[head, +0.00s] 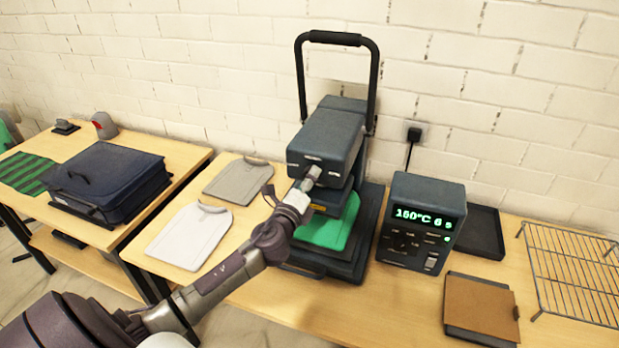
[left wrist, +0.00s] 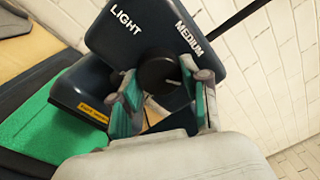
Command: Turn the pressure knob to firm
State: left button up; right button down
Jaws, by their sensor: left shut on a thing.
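The heat press (head: 330,138) has a dark upper block with a black hoop handle raised above it. Its round black pressure knob (left wrist: 158,74) is on the block's front face; the labels LIGHT and MEDIUM show in the left wrist view, and no firm label is visible. A short pale mark on the knob's lower right lies near my finger. My left gripper (head: 309,180) is at the front of the block. In the left wrist view, its two fingers (left wrist: 162,92) are shut on the knob from both sides. My right gripper is not in view.
A green garment (head: 328,228) lies under the press block. Pale shirts (head: 188,236) lie to the left. A brown board (head: 481,305) and a wire rack (head: 575,270) are at the right.

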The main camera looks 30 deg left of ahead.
pick_arm(q)
jog(key=shift+m+p, duration=0.3)
jog(key=shift+m, duration=0.8)
jog(key=shift+f, duration=0.1)
jog(key=o, duration=1.1)
jog(key=shift+o, duration=0.2)
jog(key=v, duration=1.2)
